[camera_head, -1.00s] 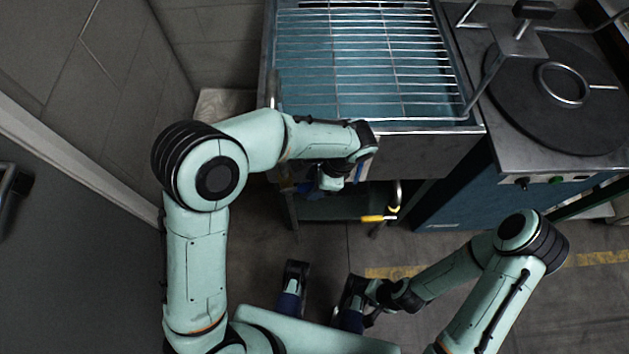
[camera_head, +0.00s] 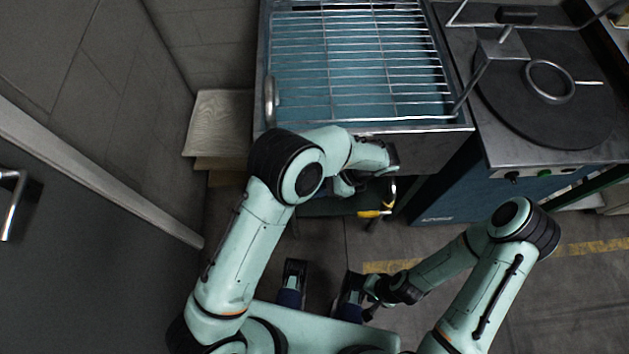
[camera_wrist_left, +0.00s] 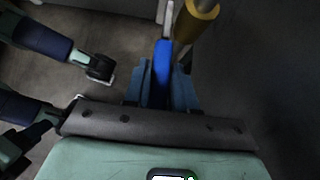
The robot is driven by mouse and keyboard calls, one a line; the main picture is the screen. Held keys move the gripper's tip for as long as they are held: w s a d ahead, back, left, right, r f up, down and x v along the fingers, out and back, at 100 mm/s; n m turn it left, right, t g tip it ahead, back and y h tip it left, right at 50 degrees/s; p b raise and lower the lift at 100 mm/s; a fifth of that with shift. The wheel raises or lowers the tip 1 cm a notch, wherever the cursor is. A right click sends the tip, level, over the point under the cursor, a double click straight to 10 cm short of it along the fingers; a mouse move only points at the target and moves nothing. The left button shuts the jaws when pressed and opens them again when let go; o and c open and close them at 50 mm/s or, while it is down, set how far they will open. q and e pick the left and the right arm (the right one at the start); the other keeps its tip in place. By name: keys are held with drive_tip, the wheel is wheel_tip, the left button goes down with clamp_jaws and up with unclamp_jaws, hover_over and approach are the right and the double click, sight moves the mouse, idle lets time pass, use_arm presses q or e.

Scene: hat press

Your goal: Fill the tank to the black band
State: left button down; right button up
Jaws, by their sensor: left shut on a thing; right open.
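The steel tank (camera_head: 425,140) stands at the top centre, with blue-tinted water (camera_head: 345,100) under a wire rack (camera_head: 350,70). I cannot make out the black band. My left arm reaches to the tank's front, and its gripper (camera_head: 350,186) is mostly hidden under the wrist in the head view. In the left wrist view the left gripper (camera_wrist_left: 162,88) is shut on a blue lever (camera_wrist_left: 161,70). My right gripper (camera_head: 371,303) is open and low, away from the tank.
A hot-plate machine (camera_head: 545,100) with a round black plate and metal ring stands right of the tank. A door with a handle (camera_head: 15,200) is at the left. The floor before the machines is clear.

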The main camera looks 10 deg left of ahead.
use_arm(q)
drive_tip(key=shift+f, duration=0.1)
drive_tip(key=c, duration=1)
unclamp_jaws()
drive_tip(key=p+v, duration=0.1)
drive_tip(key=v, duration=1.2)
drive_tip(key=shift+d, duration=0.3)
